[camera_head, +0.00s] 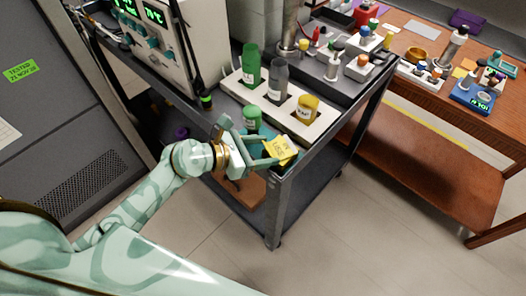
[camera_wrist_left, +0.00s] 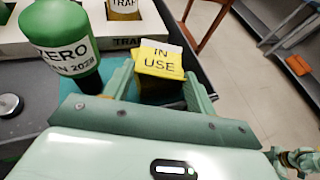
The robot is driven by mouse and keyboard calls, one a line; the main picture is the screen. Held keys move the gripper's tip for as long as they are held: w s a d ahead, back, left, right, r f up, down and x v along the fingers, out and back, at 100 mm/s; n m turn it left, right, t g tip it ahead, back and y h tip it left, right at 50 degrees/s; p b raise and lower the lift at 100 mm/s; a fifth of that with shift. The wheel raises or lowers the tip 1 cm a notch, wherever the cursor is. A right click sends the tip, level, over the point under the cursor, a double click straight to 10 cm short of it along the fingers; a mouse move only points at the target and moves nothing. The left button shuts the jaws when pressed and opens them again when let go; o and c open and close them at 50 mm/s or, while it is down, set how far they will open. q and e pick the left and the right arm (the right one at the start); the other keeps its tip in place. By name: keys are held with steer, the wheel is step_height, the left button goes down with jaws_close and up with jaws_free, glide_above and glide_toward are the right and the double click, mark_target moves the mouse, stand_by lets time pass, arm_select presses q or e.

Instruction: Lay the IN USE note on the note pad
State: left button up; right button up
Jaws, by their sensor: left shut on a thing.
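The yellow IN USE note (camera_head: 281,150) is at the near right corner of the dark cart. Its black lettering faces up in the left wrist view (camera_wrist_left: 160,58). My left gripper (camera_head: 270,150) is shut on it, with one finger on each side. A yellow face shows just below the note's printed face in the wrist view; I cannot tell whether this is the note's own body or the note pad. I cannot pick out the note pad for certain. Whether the note touches the surface below is also unclear. My right gripper is not in view.
A green ZERO bottle (camera_wrist_left: 62,45) stands close left of the left gripper. A white rack (camera_head: 312,128) holds bottles behind the note. An instrument with green displays (camera_head: 150,40) stands on the cart's left. A wooden bench (camera_head: 412,62) carries many small items.

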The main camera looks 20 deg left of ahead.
arm_select(q)
steer(key=shift+f, duration=0.15)
steer(key=shift+f, duration=0.1)
steer(key=o, duration=0.9)
steer(key=shift+a+r, duration=0.1)
steer(key=shift+r, duration=0.1)
steer(key=p+v, duration=0.2)
steer(key=v, duration=1)
steer(key=shift+f, duration=0.1)
